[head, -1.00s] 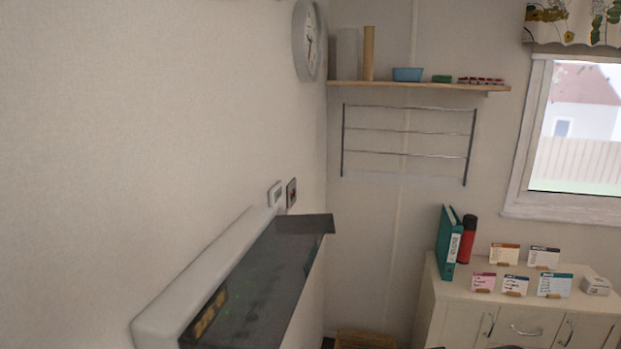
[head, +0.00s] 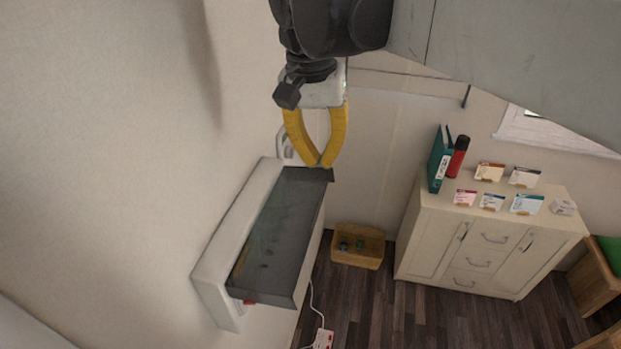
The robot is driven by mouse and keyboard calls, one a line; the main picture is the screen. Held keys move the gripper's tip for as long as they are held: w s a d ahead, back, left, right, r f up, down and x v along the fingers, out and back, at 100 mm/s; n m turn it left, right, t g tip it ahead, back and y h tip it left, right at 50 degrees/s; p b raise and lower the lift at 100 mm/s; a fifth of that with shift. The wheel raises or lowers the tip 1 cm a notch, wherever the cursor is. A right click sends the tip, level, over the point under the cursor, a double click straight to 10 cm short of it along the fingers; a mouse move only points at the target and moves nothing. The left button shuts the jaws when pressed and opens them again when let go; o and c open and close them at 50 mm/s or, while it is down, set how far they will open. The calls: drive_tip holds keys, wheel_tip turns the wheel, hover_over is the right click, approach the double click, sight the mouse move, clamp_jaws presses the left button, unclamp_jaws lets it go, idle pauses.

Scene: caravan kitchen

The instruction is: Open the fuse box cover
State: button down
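The fuse box (head: 216,262) is a long white housing on the left wall. Its dark, see-through cover (head: 284,232) stands out from the housing front, with a lip at each end. My gripper (head: 319,164) hangs in front of the wall with its yellow fingertips together, at the far upper end of the cover. The fingertips overlap the cover's far lip in the picture; I cannot tell whether they touch or pinch it. A small red part (head: 249,302) shows under the cover's near end.
A cream cabinet (head: 425,228) with cards, a teal binder (head: 440,160) and a red flask (head: 458,157) stands at right. A wooden crate (head: 358,265) and a white power strip (head: 323,339) with its cable are on the floor. Open floor lies before the cabinet.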

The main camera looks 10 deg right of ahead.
sight(315, 216)
drive_tip(key=shift+m+g, duration=0.3)
drive_tip(key=shift+g, duration=0.2)
drive_tip(key=f+p, duration=0.1)
drive_tip(key=f, duration=0.3)
drive_tip(key=f+p, duration=0.1)
drive_tip(key=f, duration=0.3)
drive_tip(key=f+p, duration=0.1)
drive_tip(key=f, duration=0.3)
drive_tip(key=shift+a+f, duration=0.25)
drive_tip(key=shift+a, duration=0.05)
drive_tip(key=d+f+b, duration=0.1)
drive_tip(key=f+y+b, duration=0.1)
drive_tip(key=f+b, duration=0.1)
drive_tip(key=s+d+f+y+b, duration=0.1)
drive_tip(key=f, duration=0.1)
drive_tip(key=shift+d+t+b, duration=0.3)
drive_tip(key=shift+t+b, duration=0.05)
drive_tip(key=shift+t, duration=0.05)
drive_tip(key=shift+d, duration=0.1)
